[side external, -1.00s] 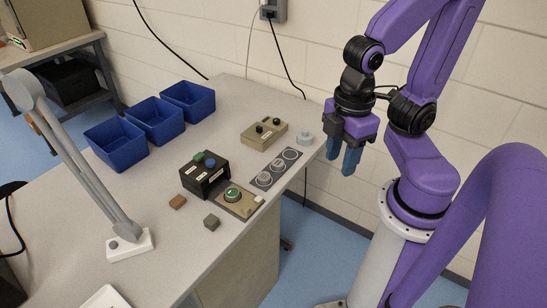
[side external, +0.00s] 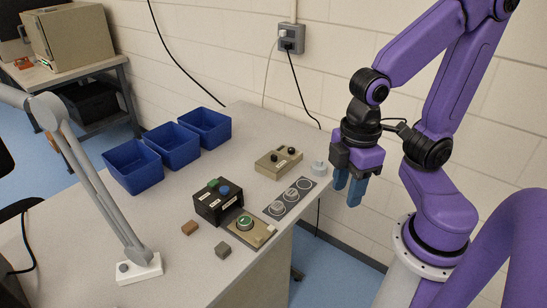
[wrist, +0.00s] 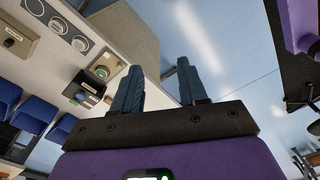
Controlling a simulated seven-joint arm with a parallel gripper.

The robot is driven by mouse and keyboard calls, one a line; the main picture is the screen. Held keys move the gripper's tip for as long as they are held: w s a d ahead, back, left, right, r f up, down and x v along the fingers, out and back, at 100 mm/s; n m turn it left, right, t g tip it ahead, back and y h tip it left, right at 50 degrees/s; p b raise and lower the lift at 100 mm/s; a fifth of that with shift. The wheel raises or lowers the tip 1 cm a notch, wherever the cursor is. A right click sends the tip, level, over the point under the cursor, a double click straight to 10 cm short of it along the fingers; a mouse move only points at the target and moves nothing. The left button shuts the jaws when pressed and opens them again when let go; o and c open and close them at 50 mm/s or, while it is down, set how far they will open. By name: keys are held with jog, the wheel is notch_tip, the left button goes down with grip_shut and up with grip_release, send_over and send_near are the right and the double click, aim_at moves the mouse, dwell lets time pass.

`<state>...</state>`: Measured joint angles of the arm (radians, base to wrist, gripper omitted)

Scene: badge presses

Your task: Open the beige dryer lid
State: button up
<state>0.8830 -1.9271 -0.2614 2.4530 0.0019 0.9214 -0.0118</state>
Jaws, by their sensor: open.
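A large beige box (side external: 75,38) stands on a side bench at the back left, its top closed; it may be the dryer, but I cannot tell its lid for certain. A small beige box with two dark knobs (side external: 278,163) sits near the table's right edge. My gripper (side external: 350,188) hangs beyond that edge, fingers down, apart from everything. In the wrist view its two blue fingers (wrist: 157,88) are spread with nothing between them.
Three blue bins (side external: 173,144) line the table's back left. A black button box (side external: 217,203), a beige green-button press (side external: 262,237), a dark strip with round pieces (side external: 281,208) and two small blocks sit near the front edge. A grey lamp arm (side external: 95,180) rises at the left.

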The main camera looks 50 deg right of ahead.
jog(key=w+a+r+m, duration=0.1)
jog(key=w+a+m, duration=0.15)
jog(key=w, duration=1.05)
jog(key=w+d+f+m, duration=0.1)
jog(key=w+d+m, duration=0.35)
jog(key=w, duration=0.85)
jog(key=m, duration=0.5)
send_over(274, 155)
notch_tip(274, 155, down, 7)
notch_tip(274, 155, down, 18)
jog(key=shift+r, duration=0.25)
jog(key=shift+c, duration=0.3)
